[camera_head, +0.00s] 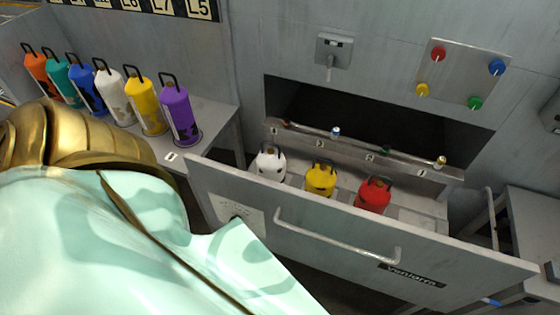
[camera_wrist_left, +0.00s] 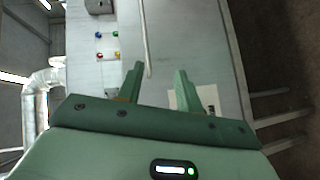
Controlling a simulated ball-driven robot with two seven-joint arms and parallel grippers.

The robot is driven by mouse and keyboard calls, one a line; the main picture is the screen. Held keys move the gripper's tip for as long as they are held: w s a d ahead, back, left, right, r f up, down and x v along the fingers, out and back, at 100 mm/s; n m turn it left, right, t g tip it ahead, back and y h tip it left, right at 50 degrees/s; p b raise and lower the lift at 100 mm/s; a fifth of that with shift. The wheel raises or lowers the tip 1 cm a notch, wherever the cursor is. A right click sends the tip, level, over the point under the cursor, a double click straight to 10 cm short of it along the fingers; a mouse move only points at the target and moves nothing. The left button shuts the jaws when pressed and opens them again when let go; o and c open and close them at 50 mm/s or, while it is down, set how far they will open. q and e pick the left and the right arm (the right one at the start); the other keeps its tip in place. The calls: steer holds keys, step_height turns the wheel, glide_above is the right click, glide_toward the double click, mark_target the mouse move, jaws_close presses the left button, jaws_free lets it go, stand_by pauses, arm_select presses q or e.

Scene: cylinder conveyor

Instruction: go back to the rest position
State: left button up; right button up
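My left gripper (camera_wrist_left: 160,82) shows in the left wrist view with its two green fingers apart and nothing between them. It points at the grey front of the machine. In the head view my left arm, gold and pale mint, fills the lower left and its gripper is hidden. My right gripper is in neither view. The open drawer (camera_head: 300,222) holds a white cylinder (camera_head: 271,163), a yellow cylinder (camera_head: 320,179) and a red cylinder (camera_head: 373,194), all upright.
Several cylinders, including a purple one (camera_head: 179,110) and an orange one (camera_head: 40,72), stand on a side table (camera_head: 215,125) at left. The drawer juts out with a bar handle (camera_head: 335,242). A panel with coloured knobs (camera_head: 462,72) is on the wall. Another table (camera_head: 535,225) stands at right.

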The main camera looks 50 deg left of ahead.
arm_select(q)
steer(key=w+a+f+m+g+y, duration=0.35)
steer(key=a+f+m+g, duration=0.25)
steer(key=a+f+m, duration=0.8)
steer(key=a+f+m+g+y, duration=0.2)
steer(key=a+f+g+y, duration=0.15)
steer(key=a, duration=0.65)
steer(key=a+f+m+g+y, duration=0.2)
steer(key=a+g+y, duration=0.2)
steer(key=a, duration=0.6)
steer(key=s+d+f+n+h, duration=0.1)
steer(key=d+f+h, duration=0.15)
steer(key=d, duration=0.95)
steer(key=s+d+f+n+h, duration=0.15)
steer(key=d+f, duration=0.25)
steer(key=d, duration=0.7)
steer(key=s+d+f+h, duration=0.1)
steer(key=d+f+h, duration=0.15)
steer(key=d, duration=0.95)
step_height(320, 180, down, 12)
steer(key=s+d+b, duration=0.2)
steer(key=b, duration=0.8)
steer(key=shift+r+b, duration=0.2)
steer(key=shift+b, duration=0.15)
